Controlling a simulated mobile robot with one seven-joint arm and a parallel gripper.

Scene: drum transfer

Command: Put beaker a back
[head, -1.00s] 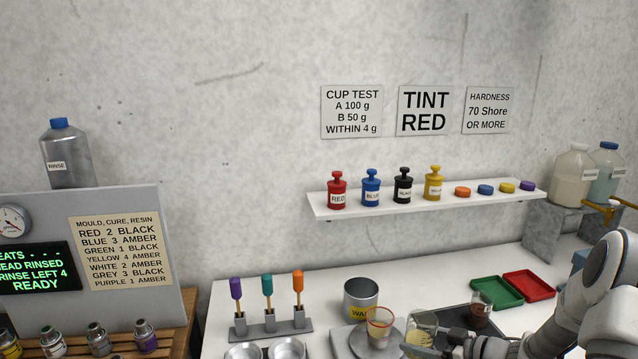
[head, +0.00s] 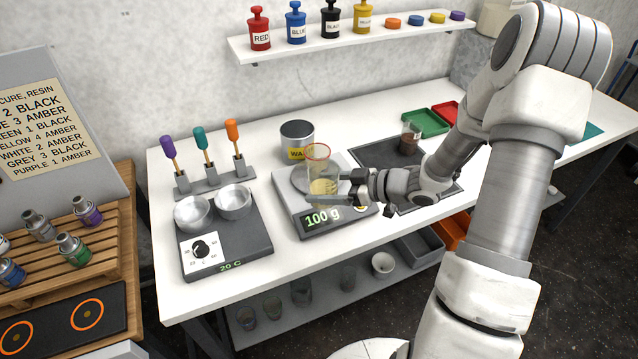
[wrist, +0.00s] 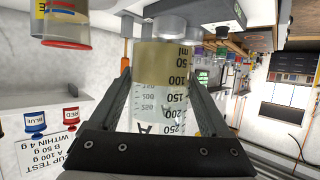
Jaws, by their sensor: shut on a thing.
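My gripper (head: 338,192) is shut on beaker a (head: 322,188), a clear graduated beaker with pale yellow liquid. The wrist view shows the beaker (wrist: 165,90) between both fingers (wrist: 160,95), with a letter A and volume marks; that picture is upside down. The beaker is at the front of the scale (head: 312,221), whose display reads 100 g. It overlaps a clear cup with a red rim (head: 317,152) on the scale's round plate; whether they touch I cannot tell. A dark mat (head: 375,153) lies right of the scale.
A beaker of dark liquid (head: 409,143) stands on the mat. A metal can (head: 297,139) stands behind the scale. A hotplate with two metal bowls (head: 226,250) is at left. Green (head: 425,122) and red (head: 446,112) trays are at the back right.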

